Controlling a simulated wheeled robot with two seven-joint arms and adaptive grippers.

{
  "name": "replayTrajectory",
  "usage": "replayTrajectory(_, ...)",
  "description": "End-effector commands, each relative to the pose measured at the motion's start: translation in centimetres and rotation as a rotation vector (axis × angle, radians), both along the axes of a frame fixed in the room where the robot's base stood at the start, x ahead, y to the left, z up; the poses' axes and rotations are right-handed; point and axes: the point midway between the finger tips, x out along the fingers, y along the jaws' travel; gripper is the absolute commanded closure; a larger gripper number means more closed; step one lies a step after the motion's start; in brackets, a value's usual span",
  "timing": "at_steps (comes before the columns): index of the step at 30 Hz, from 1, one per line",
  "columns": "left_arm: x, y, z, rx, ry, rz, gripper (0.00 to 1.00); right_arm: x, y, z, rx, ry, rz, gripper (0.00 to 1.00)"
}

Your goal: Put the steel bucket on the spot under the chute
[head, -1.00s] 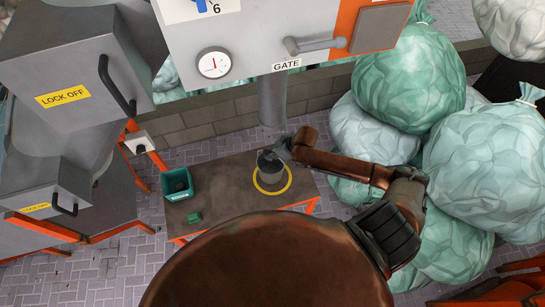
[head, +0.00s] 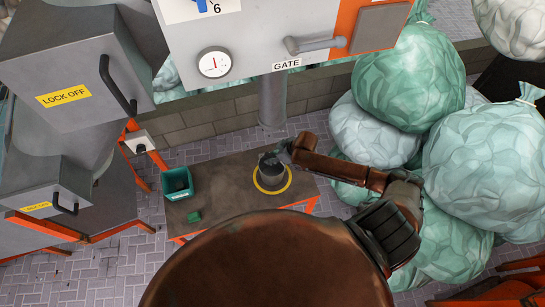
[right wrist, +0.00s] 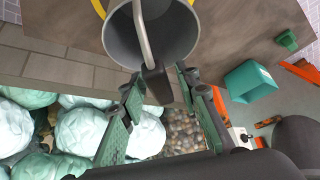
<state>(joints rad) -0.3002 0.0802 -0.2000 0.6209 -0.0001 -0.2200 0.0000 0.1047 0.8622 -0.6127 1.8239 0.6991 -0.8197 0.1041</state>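The grey steel bucket (head: 270,175) appears upright over the yellow ring (head: 289,181) on the brown bench. The ring shows around its lower part. Whether its base touches the bench is hard to tell. The grey chute pipe (head: 272,105) hangs just behind it in the head view. My right gripper (head: 277,157) is at the bucket's top. In the right wrist view, the bucket (right wrist: 180,35) is open-mouthed with its handle raised. The dark handle grip (right wrist: 157,86) lies between my right fingers (right wrist: 159,80), which look apart with gaps beside it. My left gripper is not seen.
A teal bin (head: 177,184) and a small green block (head: 194,216) are on the bench's left part. Large bags (head: 410,80) are piled at the right. The machine's gate panel (head: 290,40) is above. The bench between bin and ring is clear.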

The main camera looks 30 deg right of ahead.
Motion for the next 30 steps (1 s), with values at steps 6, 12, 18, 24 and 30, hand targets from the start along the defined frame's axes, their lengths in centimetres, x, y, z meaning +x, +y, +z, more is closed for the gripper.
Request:
replayTrajectory(6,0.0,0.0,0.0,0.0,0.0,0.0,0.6,0.0,0.0,0.0,0.0,0.0,0.0,0.68)
replayTrajectory(12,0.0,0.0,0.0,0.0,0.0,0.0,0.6,-0.3,-0.3,0.9,-0.001,-0.002,0.0,0.68)
replayTrajectory(18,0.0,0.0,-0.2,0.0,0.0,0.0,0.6,-2.0,-1.4,3.9,-0.004,-0.001,0.001,0.68)
replayTrajectory(24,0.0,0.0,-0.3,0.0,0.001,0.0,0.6,-4.0,-2.5,7.5,-0.003,-0.001,0.001,0.68)
replayTrajectory(30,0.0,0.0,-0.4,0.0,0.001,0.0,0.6,-5.2,-3.2,9.7,-0.001,0.0,-0.001,0.68)
